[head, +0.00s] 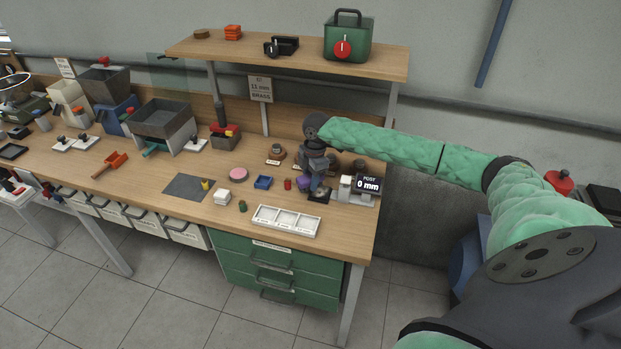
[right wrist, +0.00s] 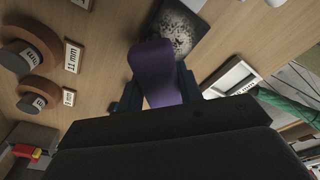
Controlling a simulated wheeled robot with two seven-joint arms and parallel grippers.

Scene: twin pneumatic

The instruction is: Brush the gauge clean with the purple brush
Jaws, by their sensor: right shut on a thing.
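My right gripper (head: 316,184) is over the right end of the workbench, pointing down. It is shut on the purple brush (head: 304,182), which shows between the dark fingers (right wrist: 158,88) in the right wrist view (right wrist: 152,62). The brush's far end is close to a dark square plate (head: 319,196) with a speckled grey round patch, also seen in the wrist view (right wrist: 180,28). I cannot tell whether they touch. The gauge's display (head: 367,185) reads "0 mm", beside a white block (head: 345,188) just right of the plate. My left gripper is out of view.
Round brown parts with "11 mm" labels (right wrist: 72,58) are close by. A shelf (head: 290,56) hangs above.

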